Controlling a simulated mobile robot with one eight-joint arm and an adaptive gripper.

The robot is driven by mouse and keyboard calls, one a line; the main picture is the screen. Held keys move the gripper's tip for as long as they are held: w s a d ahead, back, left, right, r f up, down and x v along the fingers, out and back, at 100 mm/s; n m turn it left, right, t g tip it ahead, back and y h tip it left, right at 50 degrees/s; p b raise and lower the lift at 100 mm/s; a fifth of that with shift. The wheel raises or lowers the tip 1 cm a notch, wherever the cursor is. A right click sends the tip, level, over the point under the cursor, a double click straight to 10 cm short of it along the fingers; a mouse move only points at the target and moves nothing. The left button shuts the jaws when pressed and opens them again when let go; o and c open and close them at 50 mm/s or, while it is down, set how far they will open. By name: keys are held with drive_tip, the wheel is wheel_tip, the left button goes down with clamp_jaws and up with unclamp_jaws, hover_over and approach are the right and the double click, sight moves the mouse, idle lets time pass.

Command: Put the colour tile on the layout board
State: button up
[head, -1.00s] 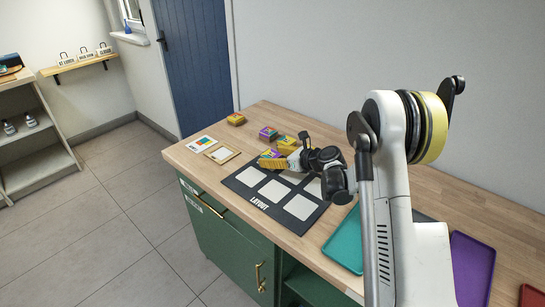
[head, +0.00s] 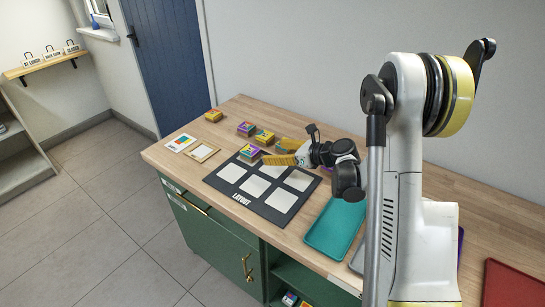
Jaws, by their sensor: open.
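The layout board (head: 262,208) is a dark mat with white cells and the word LAYOUT along its front edge. It lies flat on the wooden counter. A small purple-and-yellow block (head: 250,153) sits at the board's back left corner; I cannot tell whether it rests on the board. My gripper (head: 270,156) has yellow fingers, open, just right of this block and low over the board's back edge. The fingers hide part of the back cells. More small coloured blocks stand behind: an orange one (head: 213,115), a purple one (head: 246,128) and a yellow one (head: 264,137). I cannot tell which is the colour tile.
A card with colour patches (head: 181,143) and a framed white card (head: 202,152) lie left of the board. A teal tray (head: 335,229) is to its right, and a red tray (head: 512,286) is further right.

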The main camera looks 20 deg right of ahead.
drive_tip(key=s+a+r+n+g+h, duration=0.2)
drive_tip(key=s+a+r+n, duration=0.2)
drive_tip(key=s+r+n, duration=0.25)
drive_tip(key=s+a+r+n+g+h, duration=0.1)
drive_tip(key=s+a+r+n, duration=0.35)
drive_tip(key=s+n, duration=0.25)
drive_tip(key=s+d+r+n+h, duration=0.1)
drive_tip(key=s+n+h, duration=0.3)
drive_tip(key=s+n, duration=1.1)
drive_tip(key=s+d, duration=0.1)
drive_tip(key=s, duration=0.3)
drive_tip(key=shift+s+r+g+h, duration=0.25)
drive_tip(key=shift+s+g+h, duration=0.05)
drive_tip(key=shift+h, duration=0.1)
